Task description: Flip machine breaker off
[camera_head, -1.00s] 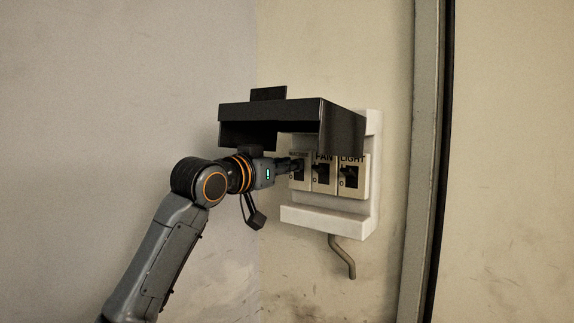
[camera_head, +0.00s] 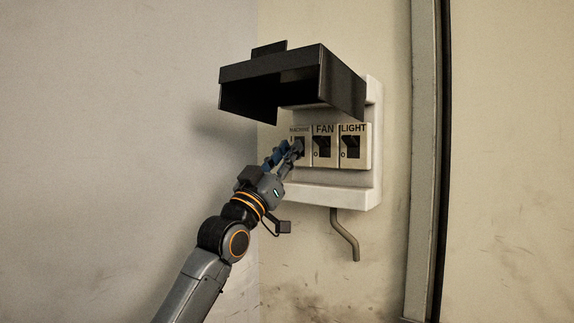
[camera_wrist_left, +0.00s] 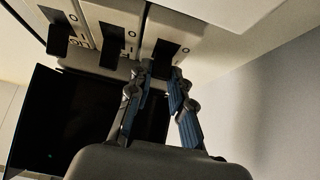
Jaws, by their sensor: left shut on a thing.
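The machine breaker (camera_head: 300,130) is the leftmost of three pale switches in a white wall box (camera_head: 330,195). It has a dark toggle, largely covered by my fingers in the head view. My left gripper (camera_head: 296,148) reaches up to it from the lower left, its fingers shut on the toggle. The left wrist view shows the blue-padded fingertips (camera_wrist_left: 162,72) close together at the dark toggle (camera_wrist_left: 166,50) of the machine breaker (camera_wrist_left: 180,28). Whether the toggle sits at I or O is not clear. My right gripper is out of view.
The FAN breaker (camera_head: 324,130) and LIGHT breaker (camera_head: 353,130) sit close to the right. A black cover (camera_head: 270,72) stands open above the switches. A bent grey pipe (camera_head: 345,235) hangs below the box. A door frame (camera_head: 421,200) rises at right.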

